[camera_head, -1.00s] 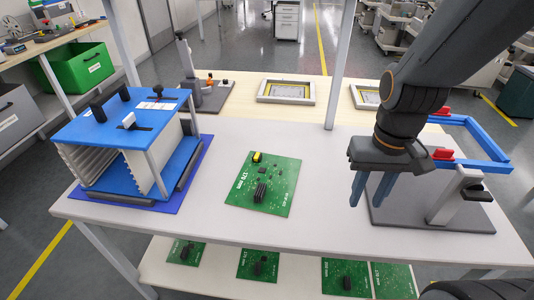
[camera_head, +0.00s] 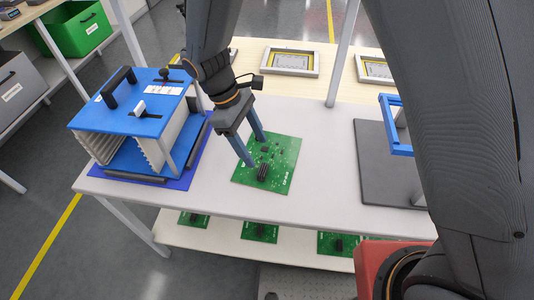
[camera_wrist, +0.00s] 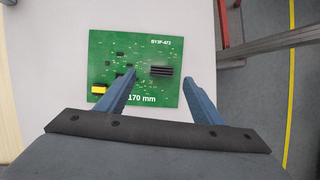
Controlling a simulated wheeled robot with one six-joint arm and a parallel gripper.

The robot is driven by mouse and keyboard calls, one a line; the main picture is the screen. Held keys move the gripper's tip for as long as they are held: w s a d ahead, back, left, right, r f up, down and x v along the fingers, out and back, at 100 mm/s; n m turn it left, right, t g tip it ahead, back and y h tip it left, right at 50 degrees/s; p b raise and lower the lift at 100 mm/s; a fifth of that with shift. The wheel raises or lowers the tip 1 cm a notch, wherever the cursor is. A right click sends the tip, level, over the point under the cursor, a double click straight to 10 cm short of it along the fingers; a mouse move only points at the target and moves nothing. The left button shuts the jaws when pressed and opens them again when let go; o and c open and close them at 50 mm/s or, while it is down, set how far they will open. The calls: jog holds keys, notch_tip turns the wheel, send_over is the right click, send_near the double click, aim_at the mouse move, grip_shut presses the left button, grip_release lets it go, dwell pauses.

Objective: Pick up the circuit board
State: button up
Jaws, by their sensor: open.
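The green circuit board (camera_head: 281,174) lies flat on the white table top, with a black connector block and small dark chips on it. In the wrist view the board (camera_wrist: 118,70) also shows a yellow part and the print "170 mm". My gripper (camera_head: 252,151) is open and empty, over the board's left part in the head view. In the wrist view my gripper (camera_wrist: 160,74) has one blue finger over the board and the other beyond or at its right edge. I cannot tell how high the fingertips are above the board.
A blue-topped rack (camera_head: 133,117) stands on a blue mat at the left. A grey plate with a blue frame (camera_head: 396,126) is at the right. Framed panels (camera_head: 290,61) lie at the back. More green boards (camera_head: 259,232) lie on the lower shelf (camera_head: 215,236).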

aim_at(261, 169)
jog(key=shift+n, duration=0.4)
jog(key=shift+a+f+p+x, duration=0.15)
jog(key=shift+p+x, duration=0.4)
jog(key=shift+x, duration=0.75)
jog(key=shift+a+p+x, duration=0.25)
jog(key=shift+p+x, duration=0.3)
jog(key=shift+x, duration=0.7)
jog(key=shift+a+f+p+x, duration=0.15)
jog(key=shift+p+x, duration=0.4)
jog(key=shift+x, duration=0.75)
jog(key=shift+s+r, duration=0.15)
jog(key=c, duration=1.4)
jog(key=shift+c, duration=0.2)
